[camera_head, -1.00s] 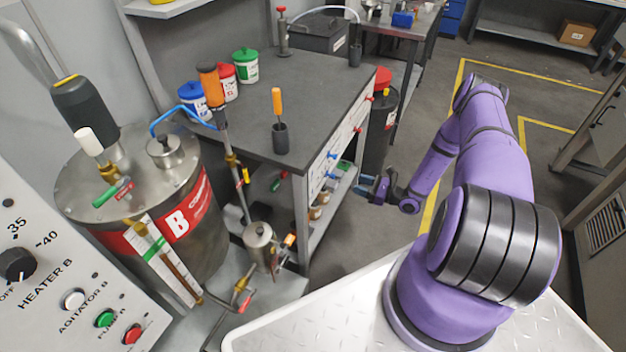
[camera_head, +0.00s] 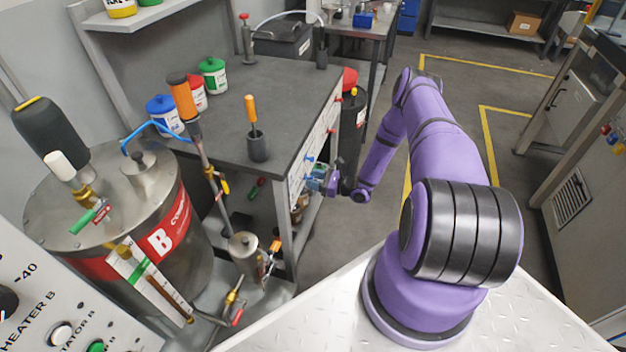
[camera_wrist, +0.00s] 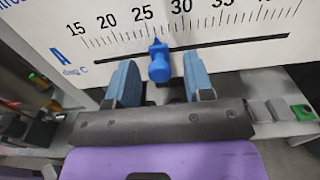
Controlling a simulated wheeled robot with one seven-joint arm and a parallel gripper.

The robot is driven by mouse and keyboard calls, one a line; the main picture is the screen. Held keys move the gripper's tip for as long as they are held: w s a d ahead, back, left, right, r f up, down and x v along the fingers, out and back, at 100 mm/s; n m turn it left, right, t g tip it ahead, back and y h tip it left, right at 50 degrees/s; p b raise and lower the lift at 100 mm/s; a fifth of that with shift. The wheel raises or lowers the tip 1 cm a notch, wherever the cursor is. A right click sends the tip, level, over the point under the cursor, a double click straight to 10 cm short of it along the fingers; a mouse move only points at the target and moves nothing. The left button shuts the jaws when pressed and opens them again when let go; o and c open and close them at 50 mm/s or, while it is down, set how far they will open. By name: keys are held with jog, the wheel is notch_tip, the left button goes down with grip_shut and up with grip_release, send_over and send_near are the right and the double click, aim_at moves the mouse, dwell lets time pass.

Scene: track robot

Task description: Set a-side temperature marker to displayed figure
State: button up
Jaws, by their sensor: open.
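In the wrist view, the A temperature scale (camera_wrist: 110,45) is a white board marked "A" and "deg C", with printed numbers from 15 upward. A blue marker knob (camera_wrist: 159,68) sits on the dark slot (camera_wrist: 230,43) below the numbers, between 25 and 30 and nearer 25. My gripper (camera_wrist: 160,78) is open, one blue finger on each side of the knob, with gaps to both. In the head view my gripper (camera_head: 318,180) is at the board on the bench's side. No displayed temperature figure is readable.
A dark bench (camera_head: 205,115) carries lidded pots and an orange-handled tool in a cup (camera_head: 257,146). Steel tank B (camera_head: 100,200) stands at left, with the Heater B panel (camera_head: 75,305) in front. A red-lidded drum (camera_head: 352,105) stands beyond my gripper. The floor to the right is open.

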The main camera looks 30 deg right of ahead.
jog(key=shift+w+a, duration=0.2)
jog(key=shift+w, duration=0.05)
grip_shut()
jog(key=shift+s+a, duration=0.2)
jog(key=shift+a, duration=0.1)
grip_release()
jog(key=shift+s+d, duration=0.1)
jog(key=v, duration=1)
jog(key=shift+s+d, duration=0.2)
jog(key=shift+s, duration=0.05)
